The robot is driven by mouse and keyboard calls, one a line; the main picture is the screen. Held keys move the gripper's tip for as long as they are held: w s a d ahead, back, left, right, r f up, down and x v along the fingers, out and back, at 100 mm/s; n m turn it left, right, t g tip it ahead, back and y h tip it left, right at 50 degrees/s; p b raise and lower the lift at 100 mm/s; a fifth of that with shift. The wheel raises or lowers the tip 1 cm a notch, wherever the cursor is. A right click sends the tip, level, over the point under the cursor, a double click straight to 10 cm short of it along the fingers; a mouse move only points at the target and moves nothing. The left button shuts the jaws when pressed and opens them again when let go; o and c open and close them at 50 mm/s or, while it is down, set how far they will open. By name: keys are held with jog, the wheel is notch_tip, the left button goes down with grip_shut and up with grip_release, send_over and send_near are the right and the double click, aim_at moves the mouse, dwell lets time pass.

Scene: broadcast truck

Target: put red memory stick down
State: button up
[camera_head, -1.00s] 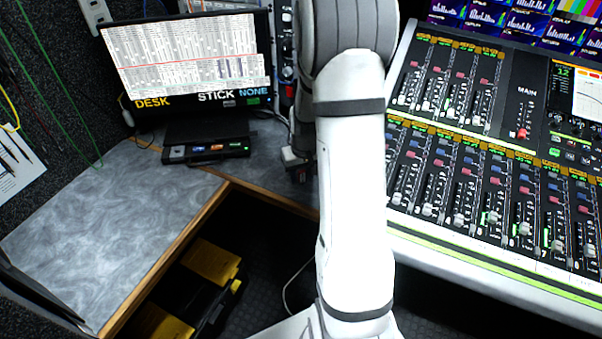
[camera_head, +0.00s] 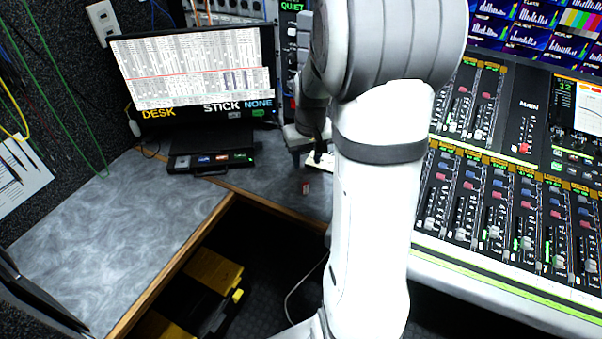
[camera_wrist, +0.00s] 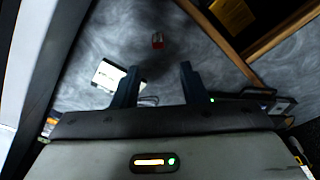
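The red memory stick (camera_head: 305,187) lies on the grey desk near its wooden front edge, left of my arm. In the wrist view the small red stick (camera_wrist: 157,40) lies on the desk beyond my fingertips, in line with the gap between them and apart from both. My gripper (camera_wrist: 158,72) is open with nothing between its fingers.
A dark card reader (camera_head: 211,161) with several lit slots stands before a monitor (camera_head: 193,72) reading "DESK STICK NONE". A white item (camera_wrist: 108,76) lies beside my finger. The mixing console (camera_head: 500,215) fills the right. The left desk (camera_head: 120,225) is clear.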

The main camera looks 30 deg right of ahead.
jog(key=s+a+r, duration=0.4)
jog(key=s+a, duration=0.2)
jog(key=s, duration=0.2)
jog(key=s+a+r+n, duration=0.1)
jog(key=s+a+r, duration=0.3)
jog(key=s+a, duration=0.3)
jog(key=s, duration=0.2)
jog(key=shift+s+a+t, duration=0.25)
jog(key=shift+s+t, duration=0.05)
jog(key=shift+t, duration=0.1)
notch_tip(320, 180, up, 7)
jog(key=p, duration=0.6)
jog(key=shift+s+p, duration=0.15)
jog(key=shift+p, duration=0.15)
